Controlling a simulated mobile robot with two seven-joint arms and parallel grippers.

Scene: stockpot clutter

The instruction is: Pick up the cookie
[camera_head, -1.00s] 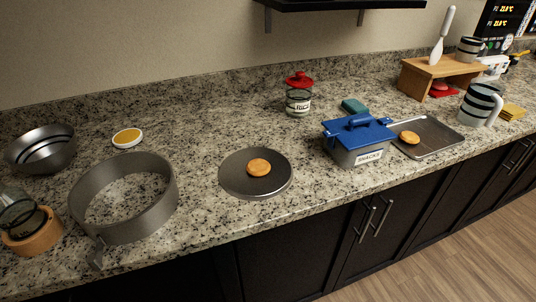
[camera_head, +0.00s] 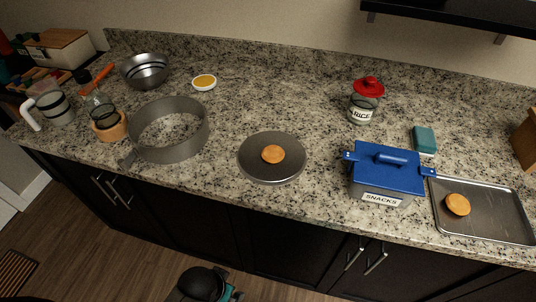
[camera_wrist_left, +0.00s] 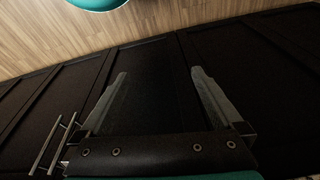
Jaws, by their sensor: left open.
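One round golden-brown cookie (camera_head: 273,154) lies on a flat round grey plate (camera_head: 256,172) near the middle of the counter. Another similar cookie (camera_head: 458,204) lies on a grey rectangular tray (camera_head: 497,214) at the right. My left gripper (camera_wrist_left: 160,73) is open and empty in the left wrist view. It is in front of dark cabinet doors, with wood floor beyond, and no cookie shows in that view. A black and teal part of mine shows at the bottom of the head view. My right gripper is not in view.
A blue-lidded SNACKS box (camera_head: 386,173) stands between plate and tray. A large grey ring (camera_head: 170,150) stands left of the plate. A red-lidded RICE jar (camera_head: 366,100), teal block (camera_head: 425,140), steel bowl (camera_head: 146,72) and small yellow-filled dish (camera_head: 204,82) stand farther back.

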